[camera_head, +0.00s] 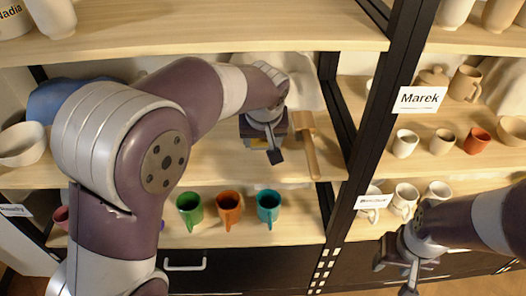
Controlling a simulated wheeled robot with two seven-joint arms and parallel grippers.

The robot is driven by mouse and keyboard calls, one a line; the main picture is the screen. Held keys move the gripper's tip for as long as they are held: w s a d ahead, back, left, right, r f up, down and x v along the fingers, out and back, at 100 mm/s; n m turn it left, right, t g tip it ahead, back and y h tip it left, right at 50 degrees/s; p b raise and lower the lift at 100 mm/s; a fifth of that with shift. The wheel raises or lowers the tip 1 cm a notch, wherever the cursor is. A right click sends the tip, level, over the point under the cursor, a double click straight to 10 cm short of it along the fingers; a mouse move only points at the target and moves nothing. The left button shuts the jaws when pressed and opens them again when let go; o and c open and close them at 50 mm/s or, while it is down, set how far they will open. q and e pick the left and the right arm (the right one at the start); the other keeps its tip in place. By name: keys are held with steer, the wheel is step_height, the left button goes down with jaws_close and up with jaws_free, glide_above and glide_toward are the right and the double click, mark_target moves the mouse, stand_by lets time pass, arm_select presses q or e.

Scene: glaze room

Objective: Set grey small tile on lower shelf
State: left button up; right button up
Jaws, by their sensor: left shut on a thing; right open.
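My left gripper (272,150) is over the middle shelf (215,165), beside a wooden tool. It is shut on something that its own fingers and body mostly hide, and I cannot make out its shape. I cannot pick out a grey small tile clearly anywhere in view. The lower shelf (299,226) lies below, with a row of cups along it. My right gripper (409,278) is open, low at the right, in front of the right-hand unit.
A wooden tool (311,155) lies right of my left gripper. Green (190,208), orange (229,206) and teal (268,206) cups stand on the lower shelf, with bare board to their right. A black post (372,140) divides the units. A white bowl (22,145) is at left.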

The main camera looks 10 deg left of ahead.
mark_target(263, 147)
arm_select(q)
step_height(263, 147, down, 4)
steer(key=shift+r, duration=0.1)
steer(key=shift+f+b, duration=0.25)
steer(key=shift+b, duration=0.15)
steer(key=o, duration=1.2)
steer(key=shift+r, duration=0.1)
steer(key=shift+c, duration=0.2)
